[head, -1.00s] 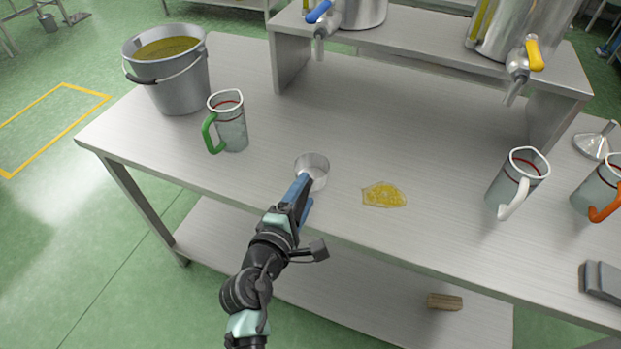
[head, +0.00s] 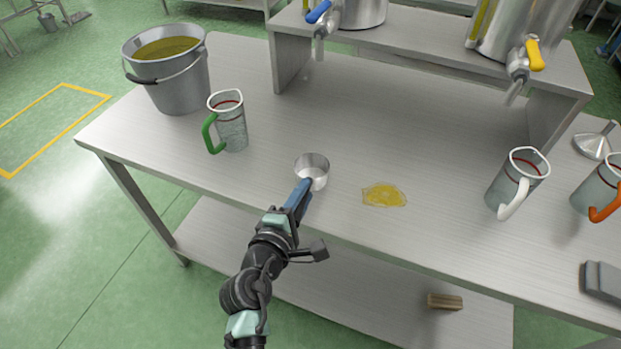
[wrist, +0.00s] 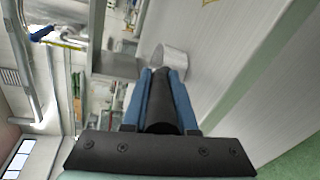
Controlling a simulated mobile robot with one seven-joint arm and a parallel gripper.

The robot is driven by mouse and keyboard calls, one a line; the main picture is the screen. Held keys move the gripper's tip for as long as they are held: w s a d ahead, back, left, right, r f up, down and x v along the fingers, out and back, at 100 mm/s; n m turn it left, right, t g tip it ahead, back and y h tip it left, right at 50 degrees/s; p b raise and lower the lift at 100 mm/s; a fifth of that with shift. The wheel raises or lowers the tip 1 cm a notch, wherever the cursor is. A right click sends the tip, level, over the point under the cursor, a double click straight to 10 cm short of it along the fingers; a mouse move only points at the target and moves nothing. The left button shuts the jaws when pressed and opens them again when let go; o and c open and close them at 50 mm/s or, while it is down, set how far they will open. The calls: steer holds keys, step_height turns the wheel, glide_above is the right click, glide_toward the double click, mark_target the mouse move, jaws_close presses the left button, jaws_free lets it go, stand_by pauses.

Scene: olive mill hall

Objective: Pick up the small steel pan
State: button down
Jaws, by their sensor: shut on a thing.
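The small steel pan (head: 312,170) is at the table's front edge area, left of the yellow puddle, its bowl opening up. In the wrist view its steel bowl (wrist: 173,61) shows just beyond the fingertips, with its dark handle (wrist: 161,105) running back between the two blue fingers. My gripper (head: 303,190) is shut on the pan's handle, from the front side of the table. The handle is mostly hidden by the fingers in the head view. The pan appears to be at table height; I cannot see any gap beneath it.
A yellow oil puddle (head: 384,195) lies right of the pan. A green-handled jug (head: 231,130) and a bucket of oil (head: 180,88) stand to the left. White-handled (head: 511,187) and orange-handled (head: 598,190) jugs stand right. A raised shelf (head: 420,75) with tapped vessels is behind.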

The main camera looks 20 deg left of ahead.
stand_by(0.8)
step_height(320, 180, up, 10)
steer(key=shift+r+p, duration=0.1)
steer(key=shift+p, duration=1.1)
